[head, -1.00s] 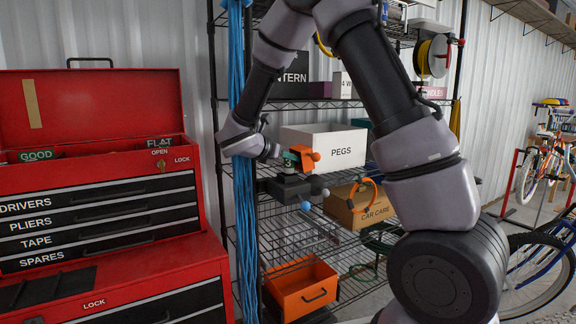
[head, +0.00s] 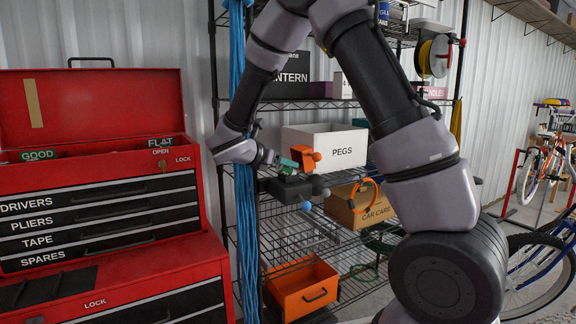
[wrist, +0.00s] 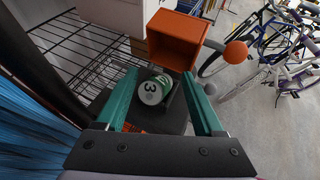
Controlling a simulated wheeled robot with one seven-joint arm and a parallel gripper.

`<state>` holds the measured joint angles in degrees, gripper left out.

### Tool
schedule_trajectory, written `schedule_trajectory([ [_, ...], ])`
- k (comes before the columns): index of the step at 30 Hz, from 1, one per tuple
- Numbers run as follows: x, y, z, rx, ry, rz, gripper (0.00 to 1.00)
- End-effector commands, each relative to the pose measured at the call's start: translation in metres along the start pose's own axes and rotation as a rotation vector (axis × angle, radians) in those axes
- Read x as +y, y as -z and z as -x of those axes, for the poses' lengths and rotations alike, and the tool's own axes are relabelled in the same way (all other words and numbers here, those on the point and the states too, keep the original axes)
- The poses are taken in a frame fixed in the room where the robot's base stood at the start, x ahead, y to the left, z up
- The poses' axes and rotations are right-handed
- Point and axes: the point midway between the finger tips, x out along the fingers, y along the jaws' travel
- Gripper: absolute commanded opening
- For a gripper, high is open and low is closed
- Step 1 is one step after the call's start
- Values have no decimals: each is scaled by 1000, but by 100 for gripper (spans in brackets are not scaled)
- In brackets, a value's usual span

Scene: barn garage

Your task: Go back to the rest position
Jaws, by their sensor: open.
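My gripper (head: 288,163) is in front of the wire shelf, left of the white PEGS bin. Its two green fingers stand apart in the wrist view (wrist: 164,90). A white and green cylinder marked "3" (wrist: 152,91) shows between and beyond the fingers, at a dark holder; I cannot tell whether a finger touches it. An orange open box (head: 303,158) with an orange ball is just beyond the fingertips, and it also shows in the wrist view (wrist: 177,40). A dark block (head: 285,189) with a grey and a blue ball sits below the gripper.
The white PEGS bin (head: 325,147) and CAR CARE box (head: 361,205) are close on the shelf. A blue hanging bundle (head: 244,220) is beside my wrist. A red tool chest (head: 100,200) stands left, an orange bin (head: 302,291) low, bicycles (head: 540,220) right.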

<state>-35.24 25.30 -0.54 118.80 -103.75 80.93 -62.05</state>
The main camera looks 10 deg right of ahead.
Motion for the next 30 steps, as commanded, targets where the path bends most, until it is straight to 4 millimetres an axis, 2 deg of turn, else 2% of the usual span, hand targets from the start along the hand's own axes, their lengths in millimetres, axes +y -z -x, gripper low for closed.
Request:
schedule_trajectory([
  [3, 1, 0, 28, -1, -5, -1, 70],
  [9, 0, 0, 67, 0, -2, -2, 70],
  [13, 0, 0, 82, -1, -1, -2, 70],
  [17, -6, -4, 86, 14, 14, -27, 70],
  [20, -30, -16, 79, 74, 69, -135, 70],
  [23, -73, -32, 69, 182, 169, -343, 70],
  [27, -141, -45, 66, 357, 347, -737, 70],
  [30, -181, -48, 74, 471, 471, -1034, 70],
])
